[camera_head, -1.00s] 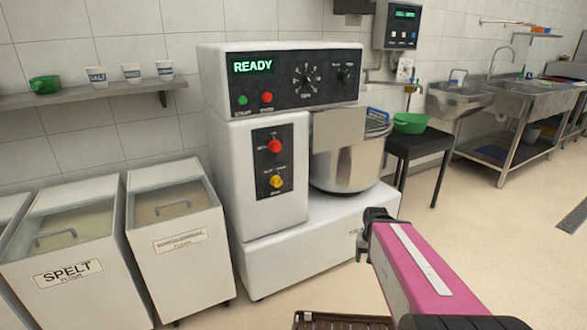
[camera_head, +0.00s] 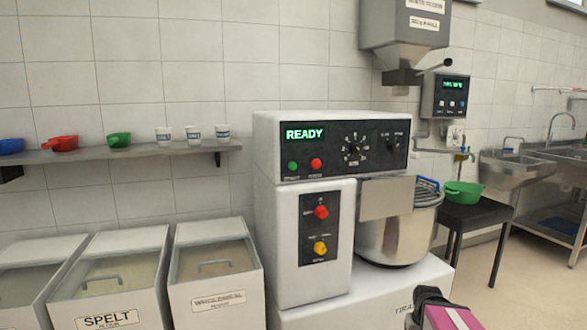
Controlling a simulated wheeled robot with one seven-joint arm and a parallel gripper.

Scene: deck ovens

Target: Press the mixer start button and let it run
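The white mixer (camera_head: 310,240) stands in the middle, with a dark control panel along its top. Its display (camera_head: 304,134) reads READY in green. The small green button (camera_head: 292,166) is at the panel's lower left, with the red button (camera_head: 316,164) just right of it; their labels are too small to read surely. A steel bowl (camera_head: 385,237) sits on the mixer's right side behind a grey guard. My gripper (camera_head: 432,297) is a dark shape at the end of my pink arm, low right, in front of the mixer base and well below the buttons. Its fingers are not clear.
A lower mixer panel has a red knob (camera_head: 321,212) and a yellow one (camera_head: 320,248). Flour bins (camera_head: 215,290) stand close at left under a shelf (camera_head: 120,152) with cups and scoops. A dark table with a green bowl (camera_head: 463,194) is at right. Floor shows beyond it.

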